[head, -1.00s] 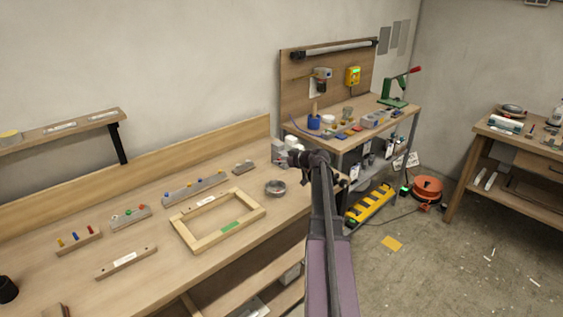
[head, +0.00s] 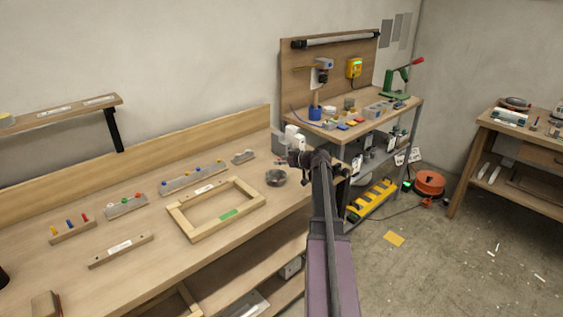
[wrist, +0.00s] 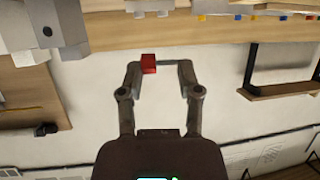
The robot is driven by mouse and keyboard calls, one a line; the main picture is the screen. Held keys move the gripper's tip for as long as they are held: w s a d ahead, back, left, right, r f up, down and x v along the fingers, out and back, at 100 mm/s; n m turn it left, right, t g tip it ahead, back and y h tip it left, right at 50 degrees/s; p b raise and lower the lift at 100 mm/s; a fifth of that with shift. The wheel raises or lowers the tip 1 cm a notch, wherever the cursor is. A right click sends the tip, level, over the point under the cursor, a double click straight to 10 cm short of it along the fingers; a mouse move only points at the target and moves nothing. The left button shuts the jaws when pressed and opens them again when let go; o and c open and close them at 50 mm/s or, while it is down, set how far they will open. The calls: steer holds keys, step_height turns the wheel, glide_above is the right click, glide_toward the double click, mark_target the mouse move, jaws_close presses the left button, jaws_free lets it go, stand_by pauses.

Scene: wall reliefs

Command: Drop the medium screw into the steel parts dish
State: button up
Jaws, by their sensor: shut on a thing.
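The steel parts dish (head: 276,178) is a small round grey bowl on the long workbench, near its right end and right of a wooden frame. My gripper (head: 284,160) is just behind and above the dish in the head view, partly hidden by my wrist. In the wrist view my gripper (wrist: 161,65) is shut on a small piece with a red block-like end, which I take for the medium screw (wrist: 148,64). The red end sits by the left fingertip. The dish cannot be made out in the wrist view.
The wooden frame (head: 215,208) lies on the workbench (head: 150,268). Racks with coloured pegs (head: 72,229) stand to its left and behind. White and grey items (head: 293,137) stand behind my gripper. A second bench (head: 385,117) with tools is beyond on the right.

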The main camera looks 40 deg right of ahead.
steer(key=shift+f, duration=0.15)
steer(key=o, duration=0.9)
steer(key=shift+o, duration=0.2)
steer(key=shift+r, duration=0.2)
step_height(320, 180, up, 6)
steer(key=p, duration=0.6)
steer(key=s+f+b, duration=0.4)
steer(key=s, duration=0.7)
steer(key=s+f+b, duration=0.5)
steer(key=s, duration=0.6)
steer(key=shift+s+d+f, duration=0.15)
steer(key=shift+d+f, duration=0.15)
